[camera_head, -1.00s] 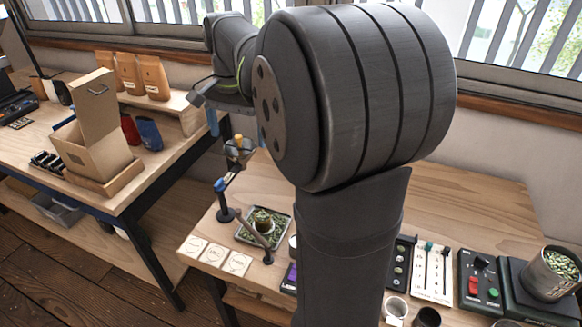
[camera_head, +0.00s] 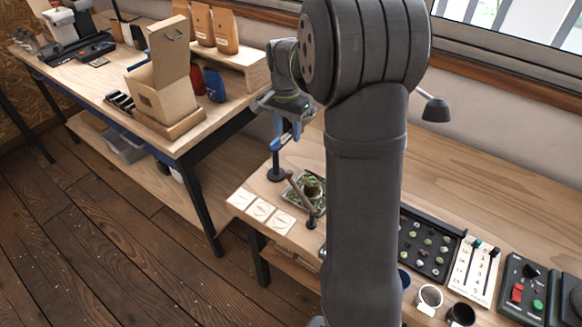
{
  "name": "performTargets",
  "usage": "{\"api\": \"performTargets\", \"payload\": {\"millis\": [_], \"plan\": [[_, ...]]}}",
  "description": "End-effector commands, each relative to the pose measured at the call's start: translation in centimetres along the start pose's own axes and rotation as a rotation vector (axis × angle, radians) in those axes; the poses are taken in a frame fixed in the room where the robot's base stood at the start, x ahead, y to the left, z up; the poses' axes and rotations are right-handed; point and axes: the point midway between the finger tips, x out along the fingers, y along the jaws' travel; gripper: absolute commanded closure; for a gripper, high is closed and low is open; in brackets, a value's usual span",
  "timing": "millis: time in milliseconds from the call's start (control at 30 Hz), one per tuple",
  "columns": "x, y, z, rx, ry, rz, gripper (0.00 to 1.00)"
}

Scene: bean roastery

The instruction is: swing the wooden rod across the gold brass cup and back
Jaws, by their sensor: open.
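The wooden rod (camera_head: 300,193) is a thin brown bar that slants up and left from a small dark base at the table's front edge. The gold brass cup (camera_head: 313,189) stands in a tray of green beans (camera_head: 294,202), just right of the rod in this view. I cannot tell whether the rod touches the cup or the tray. My gripper (camera_head: 288,138) has blue fingers, is open and hangs above and beyond the rod, apart from it.
Three white cards (camera_head: 261,211) lie left of the rod. My arm blocks the table middle. At right are a bean sample tray (camera_head: 427,245), a slider panel (camera_head: 474,268) and cups (camera_head: 429,298). A cardboard box (camera_head: 165,90) stands on the left table.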

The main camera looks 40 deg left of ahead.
Motion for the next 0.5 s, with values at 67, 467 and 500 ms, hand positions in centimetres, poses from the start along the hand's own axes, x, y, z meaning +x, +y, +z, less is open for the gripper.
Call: {"api": "performTargets", "payload": {"millis": [67, 467, 500], "plan": [[1.6, 0.1, 0.1, 0.0, -0.003, 0.003, 0.59], [10.4, 0.1, 0.1, 0.0, -0.004, 0.003, 0.59], [11.2, 0.1, 0.1, 0.0, -0.004, 0.003, 0.59]]}}
